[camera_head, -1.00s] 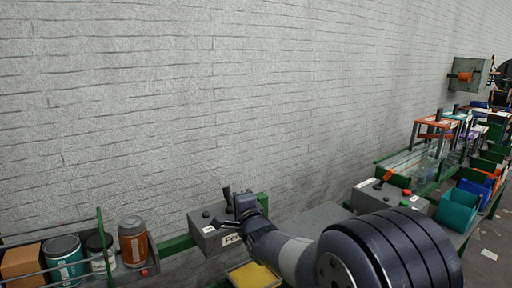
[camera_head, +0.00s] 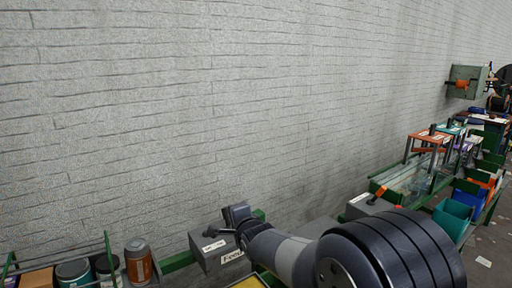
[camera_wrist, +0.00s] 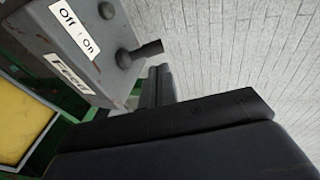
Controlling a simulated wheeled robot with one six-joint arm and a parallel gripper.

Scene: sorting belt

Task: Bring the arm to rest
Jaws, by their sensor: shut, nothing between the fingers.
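My gripper (camera_head: 236,214) is shut and empty, over the right end of the grey Feed control box (camera_head: 206,250) in the head view. In the wrist view its dark fingers (camera_wrist: 160,86) lie together beside the same box (camera_wrist: 75,45), which bears an "Off / On" label and a "Feed" label. A black lever (camera_wrist: 140,52) sticks out from the box close to the fingers. Whether the fingers touch it I cannot tell. My arm reaches in from the lower right of the head view.
A rail rack with an orange-brown jar (camera_head: 138,262), a teal can (camera_head: 73,273) and a cardboard box (camera_head: 37,279) is at lower left. A second control box (camera_head: 362,205), an orange stand (camera_head: 430,141) and teal bins (camera_head: 452,217) are at right. A brick wall stands behind.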

